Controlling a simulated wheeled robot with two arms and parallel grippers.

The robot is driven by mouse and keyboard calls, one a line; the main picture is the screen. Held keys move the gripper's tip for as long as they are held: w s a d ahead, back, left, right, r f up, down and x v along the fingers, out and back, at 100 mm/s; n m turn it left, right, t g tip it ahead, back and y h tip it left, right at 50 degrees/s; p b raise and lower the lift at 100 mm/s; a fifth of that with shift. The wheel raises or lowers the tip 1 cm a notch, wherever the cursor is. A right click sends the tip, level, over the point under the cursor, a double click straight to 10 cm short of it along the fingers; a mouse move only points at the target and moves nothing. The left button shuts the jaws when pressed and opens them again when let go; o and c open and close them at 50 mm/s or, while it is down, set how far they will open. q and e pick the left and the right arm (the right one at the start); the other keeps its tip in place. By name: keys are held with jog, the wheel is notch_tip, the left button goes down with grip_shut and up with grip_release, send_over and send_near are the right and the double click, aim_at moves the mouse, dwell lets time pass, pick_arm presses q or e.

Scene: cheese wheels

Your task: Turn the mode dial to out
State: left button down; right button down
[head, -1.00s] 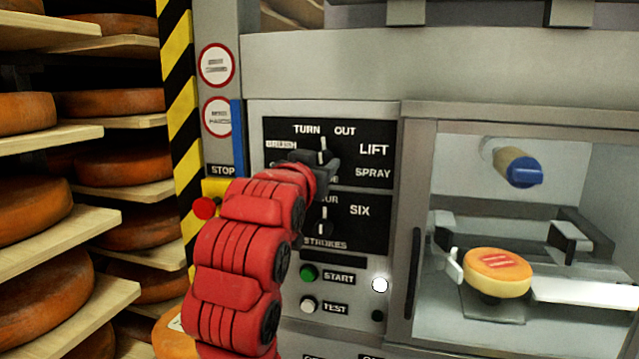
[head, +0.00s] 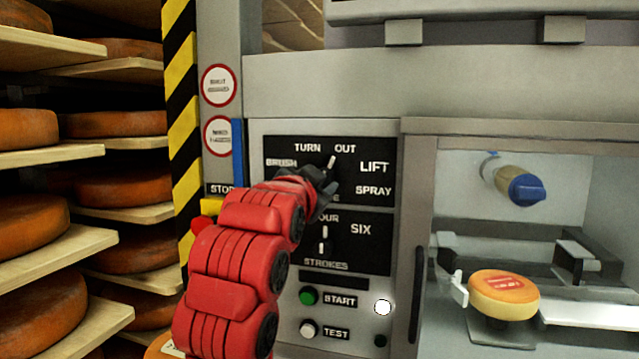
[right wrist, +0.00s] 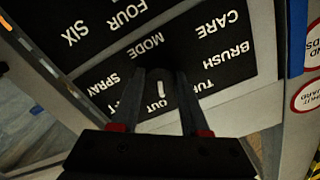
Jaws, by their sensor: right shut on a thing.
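The mode dial (head: 331,162) is on the black upper panel of the machine, ringed by labels such as TURN, OUT, LIFT and SPRAY. Its white pointer tilts up and right, toward the OUT label (head: 345,148). My right gripper (head: 324,187), on the red arm, is shut on the dial and hides most of it. In the right wrist view the fingers (right wrist: 160,80) stand on either side of the dial, and its white mark (right wrist: 161,88) points at OUT. My left gripper is in neither current view.
Below are the strokes dial (head: 325,240), the green START button (head: 309,296) and the white TEST button (head: 308,329). A glazed chamber with a small cheese (head: 504,294) is at right. Shelves of cheese wheels (head: 115,187) stand at left, beside a striped post (head: 187,180).

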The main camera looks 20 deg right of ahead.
jog(key=shift+c, duration=2.1)
grip_release()
jog(key=v, duration=1.7)
jog(key=shift+s+a, duration=0.15)
